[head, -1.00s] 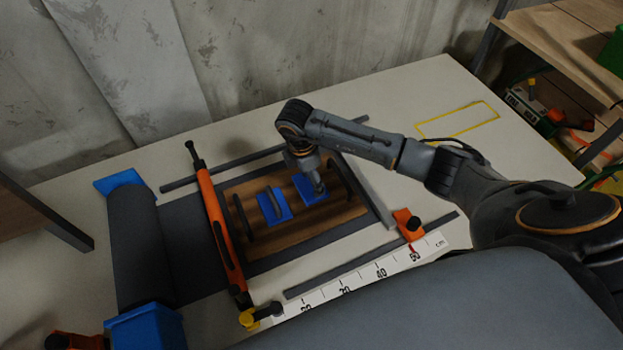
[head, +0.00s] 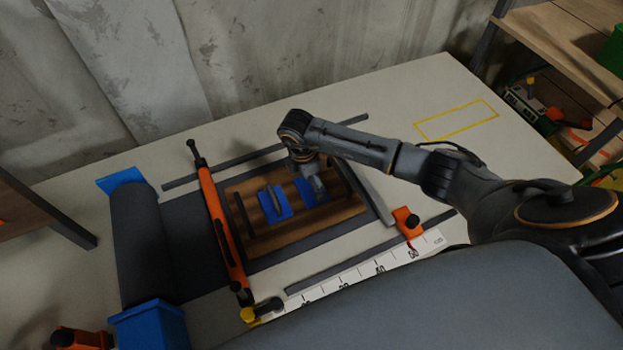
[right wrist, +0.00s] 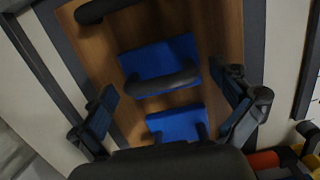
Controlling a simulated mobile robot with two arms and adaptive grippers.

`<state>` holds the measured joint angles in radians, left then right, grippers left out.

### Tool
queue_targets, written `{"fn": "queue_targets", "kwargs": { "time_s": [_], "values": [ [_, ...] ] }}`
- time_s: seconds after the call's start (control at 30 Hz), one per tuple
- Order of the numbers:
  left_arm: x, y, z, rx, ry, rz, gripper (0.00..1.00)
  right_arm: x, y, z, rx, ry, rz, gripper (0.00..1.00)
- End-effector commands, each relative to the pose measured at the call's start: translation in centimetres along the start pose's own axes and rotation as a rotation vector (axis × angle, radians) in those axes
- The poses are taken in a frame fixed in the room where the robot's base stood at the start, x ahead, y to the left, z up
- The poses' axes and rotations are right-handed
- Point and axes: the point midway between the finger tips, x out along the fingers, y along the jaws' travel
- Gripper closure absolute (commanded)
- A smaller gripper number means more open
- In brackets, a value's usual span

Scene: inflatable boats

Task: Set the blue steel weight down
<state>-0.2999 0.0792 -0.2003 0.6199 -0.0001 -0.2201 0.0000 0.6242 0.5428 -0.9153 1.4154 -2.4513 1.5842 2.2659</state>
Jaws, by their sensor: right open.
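Two blue steel weights with dark handles rest on a brown wooden board (head: 290,233). The left weight (head: 268,205) is fully visible; it also shows in the right wrist view (right wrist: 150,60). The right weight (head: 302,194) sits under my right gripper (head: 318,192) and is partly hidden by it. In the right wrist view this second weight (right wrist: 170,125) lies between the spread fingers of my right gripper (right wrist: 172,108), its near part covered by the gripper body. The fingers stand apart from it on both sides. My left gripper is not in view.
Dark bars frame the board. An orange bar (head: 222,230) lies on its left, beside a dark roll (head: 138,240) with blue ends. A ruler (head: 375,268) with an orange clamp (head: 407,222) is in front. A yellow outlined rectangle (head: 457,120) on the table is empty.

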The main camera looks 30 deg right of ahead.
Motion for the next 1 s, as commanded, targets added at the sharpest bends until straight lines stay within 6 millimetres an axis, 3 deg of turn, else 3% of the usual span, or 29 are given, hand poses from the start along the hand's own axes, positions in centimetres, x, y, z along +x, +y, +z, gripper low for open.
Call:
{"fn": "queue_targets", "kwargs": {
  "time_s": [0.23, 0.7, 1.0],
  "values": [
    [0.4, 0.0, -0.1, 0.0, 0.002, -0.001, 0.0, -1.6, 0.1, 0.0, -0.001, 0.002, 0.004, 0.0],
    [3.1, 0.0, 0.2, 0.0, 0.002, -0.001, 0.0, -10.7, 0.1, 0.0, 0.0, 0.001, 0.004, 0.0],
    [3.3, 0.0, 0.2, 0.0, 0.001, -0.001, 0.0, -12.3, 0.0, 0.0, 0.0, 0.0, 0.0, 0.0]
  ]
}}
